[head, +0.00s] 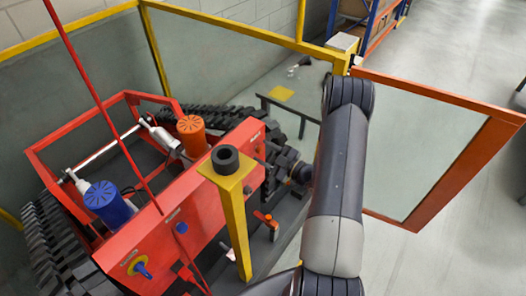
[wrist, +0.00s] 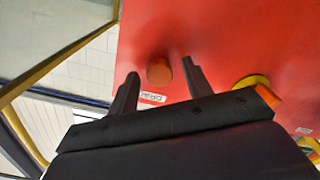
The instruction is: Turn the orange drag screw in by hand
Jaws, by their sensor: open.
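The orange drag screw (wrist: 159,71) shows in the wrist view as a short round knob on the red panel (wrist: 225,35), above a small white label (wrist: 152,97). My gripper (wrist: 159,67) is open, with one dark finger on each side of the knob. Gaps show between the knob and both fingers, so it is not clamped. In the head view my gripper (head: 272,153) reaches the right end of the red carrier body (head: 190,210). The knob cannot be made out there.
A yellow post (head: 236,225) topped by a black ring (head: 225,160) stands close in front of the carrier. An orange canister (head: 191,136) and a blue one (head: 107,203) sit on the carrier. A yellow-ringed fitting (wrist: 252,82) is right of the knob.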

